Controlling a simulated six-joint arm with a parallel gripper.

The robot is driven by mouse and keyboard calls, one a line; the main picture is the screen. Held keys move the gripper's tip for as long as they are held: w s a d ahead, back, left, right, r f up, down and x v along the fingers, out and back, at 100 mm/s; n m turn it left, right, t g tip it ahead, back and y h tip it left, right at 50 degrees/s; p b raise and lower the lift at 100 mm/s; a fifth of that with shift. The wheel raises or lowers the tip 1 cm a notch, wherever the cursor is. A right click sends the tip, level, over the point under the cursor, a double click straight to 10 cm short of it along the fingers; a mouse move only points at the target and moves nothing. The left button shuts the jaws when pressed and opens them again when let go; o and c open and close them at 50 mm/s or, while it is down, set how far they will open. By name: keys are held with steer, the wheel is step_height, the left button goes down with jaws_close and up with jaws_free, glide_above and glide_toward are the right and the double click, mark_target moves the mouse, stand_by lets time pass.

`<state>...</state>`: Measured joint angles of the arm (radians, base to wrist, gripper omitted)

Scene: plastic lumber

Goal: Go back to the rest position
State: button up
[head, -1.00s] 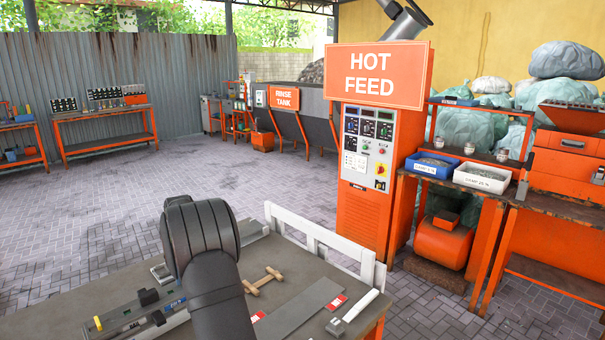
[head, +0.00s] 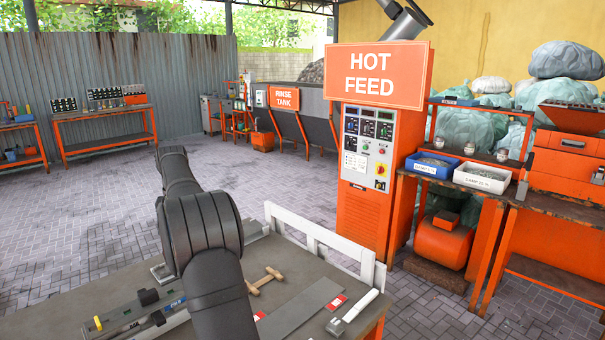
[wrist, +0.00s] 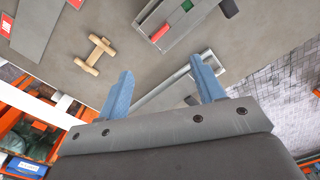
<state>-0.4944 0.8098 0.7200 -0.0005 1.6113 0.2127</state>
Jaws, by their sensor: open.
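My gripper (wrist: 162,88) shows in the wrist view with its two blue fingers apart and nothing between them. It is above the workbench (wrist: 260,30), and past the fingertips lies a grey metal bar or tube (wrist: 165,90) on the bench. I cannot tell the height between them. In the head view my dark arm rises over the bench and bends to the upper left; the gripper itself is not seen there.
The bench (head: 100,292) holds a small wooden piece (head: 264,280), a grey plank (head: 300,308), a white tube (head: 367,304) and a metal fixture (head: 140,318). A white rail (head: 320,238) edges its far side. The orange Hot Feed cabinet (head: 365,215) stands beyond; paved floor is clear at left.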

step_height(320, 180, down, 6)
steer(key=n, duration=0.5)
stand_by(0.4)
steer(key=o, duration=0.8)
steer(key=shift+o, duration=0.2)
steer(key=s+a+r+n+y, duration=0.1)
steer(key=s+a+r+n, duration=0.25)
steer(key=s+n, duration=0.3)
steer(key=s+a+r+n+t+y, duration=0.1)
steer(key=s+a+r+n+y, duration=0.2)
steer(key=s+n, duration=0.35)
steer(key=s+a+r+n, duration=0.3)
steer(key=s+a+n, duration=0.2)
steer(key=s+n, duration=0.15)
steer(key=s+x, duration=0.1)
steer(key=x, duration=0.9)
steer(key=shift+w, duration=0.2)
steer(key=shift+r, duration=0.1)
